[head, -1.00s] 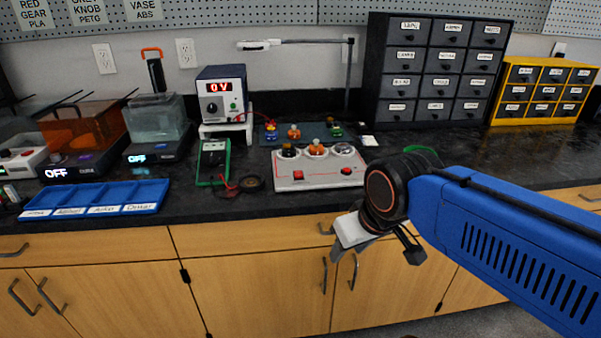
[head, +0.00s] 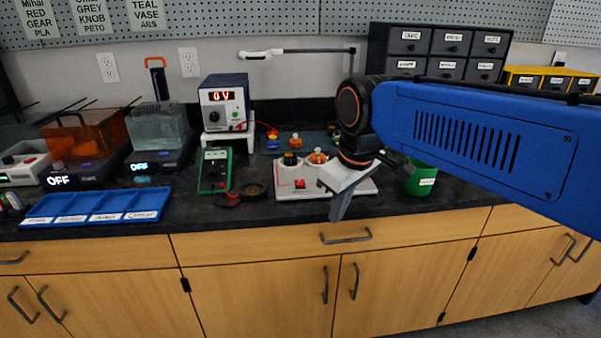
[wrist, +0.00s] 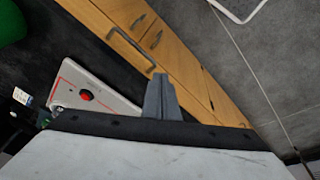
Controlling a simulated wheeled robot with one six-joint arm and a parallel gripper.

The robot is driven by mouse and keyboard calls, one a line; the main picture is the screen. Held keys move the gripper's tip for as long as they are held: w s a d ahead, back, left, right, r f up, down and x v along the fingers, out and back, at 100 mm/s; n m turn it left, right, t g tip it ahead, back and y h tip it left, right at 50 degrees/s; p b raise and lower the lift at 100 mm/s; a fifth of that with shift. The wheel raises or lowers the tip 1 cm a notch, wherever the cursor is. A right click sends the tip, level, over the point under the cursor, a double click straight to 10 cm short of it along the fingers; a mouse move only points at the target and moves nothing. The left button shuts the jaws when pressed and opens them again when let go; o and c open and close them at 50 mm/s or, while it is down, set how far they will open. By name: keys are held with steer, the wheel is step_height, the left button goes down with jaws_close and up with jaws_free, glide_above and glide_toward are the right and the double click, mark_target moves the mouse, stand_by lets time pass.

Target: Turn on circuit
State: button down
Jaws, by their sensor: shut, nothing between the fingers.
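A white circuit panel (head: 286,190) lies on the dark bench, with a red switch (head: 299,184) and round parts along its back. In the wrist view one end of the panel (wrist: 118,105) shows, with a red button (wrist: 87,96) and a red line. A power supply (head: 222,112) at the back reads 0 V. My gripper (head: 340,210) is shut and empty, pointing down at the bench's front edge. It covers the panel's right part in the head view. In the wrist view its closed fingers (wrist: 160,92) appear to the right of the panel, against the drawer fronts.
A green cup (head: 422,181) stands right of the panel, close to my arm. A green multimeter (head: 214,172) and a blue tray (head: 98,205) lie to the left. A dark drawer cabinet (head: 440,48) stands behind. Bare bench lies near the front edge.

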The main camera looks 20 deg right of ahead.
steer(key=w+r+n+g, duration=0.2)
steer(key=w+r+n, duration=0.3)
steer(key=w+r, duration=0.4)
step_height(320, 180, up, 5)
steer(key=n+g, duration=0.2)
steer(key=n, duration=0.3)
glide_above(301, 184)
steer(key=shift+w+d+r+n, duration=0.15)
steer(key=shift+w, duration=0.35)
steer(key=shift+w+d+r+n, duration=0.1)
steer(key=shift+w+n, duration=0.05)
steer(key=shift+w, duration=0.35)
steer(key=shift+f, duration=0.1)
steer(key=f, duration=0.4)
steer(key=s+f, duration=0.1)
steer(key=f, duration=0.8)
steer(key=shift+s+a+f, duration=0.25)
steer(key=shift+s+f, duration=0.1)
